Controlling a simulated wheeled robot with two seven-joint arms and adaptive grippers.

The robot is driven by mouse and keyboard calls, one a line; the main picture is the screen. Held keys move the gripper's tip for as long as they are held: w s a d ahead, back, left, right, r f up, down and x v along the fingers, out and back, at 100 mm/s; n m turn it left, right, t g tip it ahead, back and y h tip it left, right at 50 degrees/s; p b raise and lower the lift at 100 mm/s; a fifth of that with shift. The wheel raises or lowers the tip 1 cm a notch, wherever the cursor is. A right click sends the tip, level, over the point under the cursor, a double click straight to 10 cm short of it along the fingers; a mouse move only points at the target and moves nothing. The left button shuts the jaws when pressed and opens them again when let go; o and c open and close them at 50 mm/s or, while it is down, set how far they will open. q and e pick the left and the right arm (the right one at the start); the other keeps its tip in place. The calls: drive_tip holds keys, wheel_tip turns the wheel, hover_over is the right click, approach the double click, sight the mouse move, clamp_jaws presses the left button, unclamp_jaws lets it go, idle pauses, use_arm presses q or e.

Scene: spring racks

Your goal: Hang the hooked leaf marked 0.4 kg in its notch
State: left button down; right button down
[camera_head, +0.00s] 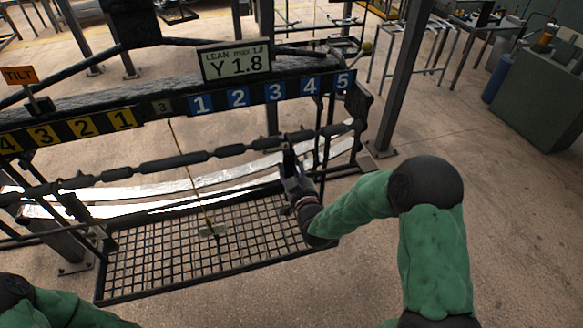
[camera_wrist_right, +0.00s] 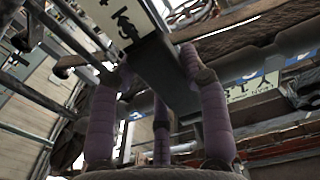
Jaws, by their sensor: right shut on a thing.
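My right gripper (camera_head: 292,176) is at the right part of the rack, below the blue number plates and close to the dark lower bar. It is shut on a dark flat leaf (camera_head: 288,158), which stands up from its fingers. In the right wrist view the leaf (camera_wrist_right: 165,80) lies between the fingers of the gripper (camera_wrist_right: 155,66). A pale label with a black figure (camera_wrist_right: 122,20) shows at the top there; I cannot read a weight on it. The dark beam carries blue plates 1 to 5 (camera_head: 238,98). Whether the leaf touches the bar is unclear. My left gripper is out of view.
Yellow plates (camera_head: 83,125) are on the beam's left. The display (camera_head: 235,62) reads Y 1.8, and an orange TILT sign (camera_head: 20,75) stands left. A thin pointer hangs over the mesh tray (camera_head: 150,285). A post (camera_head: 402,80) stands right.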

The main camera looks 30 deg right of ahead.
drive_tip(key=shift+b+x, duration=1.15)
drive_tip(key=shift+x, duration=1.05)
drive_tip(key=shift+b, duration=0.45)
drive_tip(key=shift+f, duration=0.1)
drive_tip(key=shift+f+b, duration=1.1)
drive_tip(key=shift+b, duration=0.25)
